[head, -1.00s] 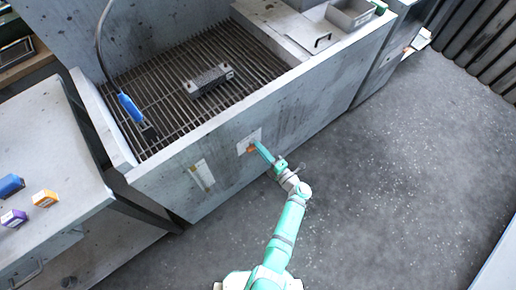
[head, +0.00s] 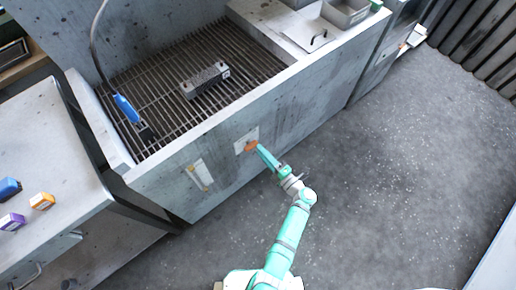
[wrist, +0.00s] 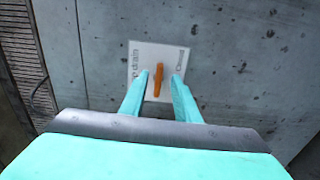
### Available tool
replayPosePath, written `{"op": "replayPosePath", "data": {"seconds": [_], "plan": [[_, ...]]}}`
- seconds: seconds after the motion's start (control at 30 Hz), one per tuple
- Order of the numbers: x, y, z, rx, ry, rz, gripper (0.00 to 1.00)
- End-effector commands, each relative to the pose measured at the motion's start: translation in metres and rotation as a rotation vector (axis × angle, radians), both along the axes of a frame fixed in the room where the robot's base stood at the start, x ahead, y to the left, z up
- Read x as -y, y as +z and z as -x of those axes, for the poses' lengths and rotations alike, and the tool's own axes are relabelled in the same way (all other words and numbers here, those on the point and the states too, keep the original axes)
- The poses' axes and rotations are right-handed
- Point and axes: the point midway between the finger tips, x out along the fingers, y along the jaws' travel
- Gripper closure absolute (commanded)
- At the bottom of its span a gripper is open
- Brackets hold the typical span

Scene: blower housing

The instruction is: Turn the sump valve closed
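The sump valve is an orange handle (head: 251,146) on a white plate (head: 240,148) fixed to the front wall of the grey basin. In the wrist view, the handle (wrist: 158,81) runs roughly up and down the picture, on the white plate (wrist: 150,52) with printed "drain" on its left and a small word on its right. My gripper (wrist: 160,78) is open, with one teal finger on each side of the handle and visible gaps between. In the head view, my gripper (head: 262,150) is just right of the handle. Contact cannot be told.
The basin's slatted grate (head: 160,85) carries a dark grey block (head: 205,80) and a blue-handled tool (head: 127,108). A second, yellowish-marked plate (head: 200,175) is left of the valve. A grey bench (head: 50,160) stands at left. The floor (head: 390,180) at right is clear.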

Motion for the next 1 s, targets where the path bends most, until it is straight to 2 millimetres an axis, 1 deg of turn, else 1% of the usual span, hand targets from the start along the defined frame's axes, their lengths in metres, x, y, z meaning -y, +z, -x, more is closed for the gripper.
{"op": "replayPosePath", "data": {"seconds": [0.03, 0.2, 0.4, 0.6, 1.0], "plan": [[0.006, -0.001, 0.009, -0.001, -0.002, 0.0, 0.71], [0.024, -0.001, 0.034, -0.001, 0.0, -0.002, 0.71], [0.038, 0.0, 0.054, -0.001, 0.0, -0.002, 0.71], [0.042, 0.0, 0.059, -0.001, 0.001, -0.002, 0.71], [0.042, 0.0, 0.059, -0.001, 0.001, -0.002, 0.71]]}}
